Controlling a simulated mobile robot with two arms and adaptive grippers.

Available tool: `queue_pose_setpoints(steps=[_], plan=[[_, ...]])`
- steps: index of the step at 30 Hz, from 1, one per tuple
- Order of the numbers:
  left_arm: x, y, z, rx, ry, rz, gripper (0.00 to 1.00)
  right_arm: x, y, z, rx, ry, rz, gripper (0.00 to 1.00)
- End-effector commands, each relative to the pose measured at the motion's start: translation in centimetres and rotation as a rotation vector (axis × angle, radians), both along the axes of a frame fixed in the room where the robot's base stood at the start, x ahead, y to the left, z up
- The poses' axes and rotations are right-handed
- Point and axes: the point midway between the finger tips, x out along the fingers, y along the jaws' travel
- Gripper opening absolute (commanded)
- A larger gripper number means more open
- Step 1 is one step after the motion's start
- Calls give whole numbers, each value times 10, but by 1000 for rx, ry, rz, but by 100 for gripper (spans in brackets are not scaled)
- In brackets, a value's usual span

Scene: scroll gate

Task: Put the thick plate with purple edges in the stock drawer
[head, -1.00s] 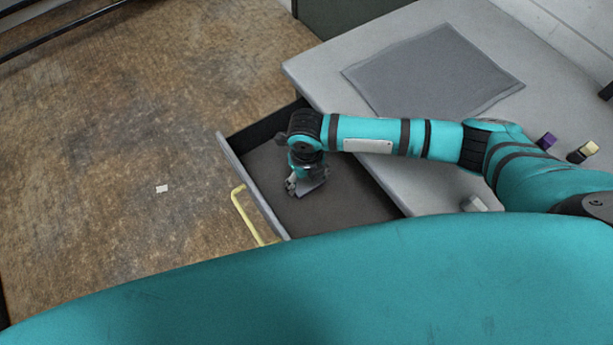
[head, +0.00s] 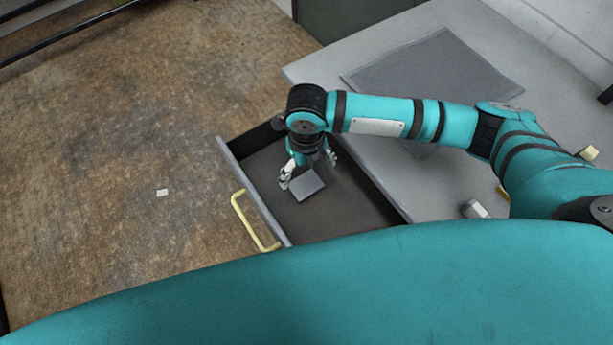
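A small grey plate (head: 308,186) lies in the open drawer (head: 345,208), apparently flat on its dark floor. Its edge looks dark with a slight purple tint, too small to be sure. My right gripper (head: 309,169) is over the drawer, just behind and above the plate. Its fingers are spread apart, one left of the plate and one to its upper right, and nothing is between them. My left gripper is not in view.
The drawer has a yellow handle (head: 248,222) and sticks out from a grey table (head: 330,75). A grey mat (head: 430,75) lies on the table. A pale block (head: 588,152) and a whitish block (head: 475,209) stand near my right arm.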

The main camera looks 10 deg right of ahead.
Motion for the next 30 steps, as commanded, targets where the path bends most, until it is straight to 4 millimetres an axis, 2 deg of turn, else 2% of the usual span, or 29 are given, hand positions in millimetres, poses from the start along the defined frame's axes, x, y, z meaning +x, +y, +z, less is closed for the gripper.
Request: queue_pose_setpoints(steps=[3,9,25,28,30], plan=[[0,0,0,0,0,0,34,0,0,22,0,-2,1,96],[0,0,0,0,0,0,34,0,0,41,0,-1,1,96],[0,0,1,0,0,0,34,-2,2,44,6,1,-12,96],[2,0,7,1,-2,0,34,-9,16,45,52,-1,-97,96],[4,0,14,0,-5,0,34,-17,33,48,116,-1,-229,96]])
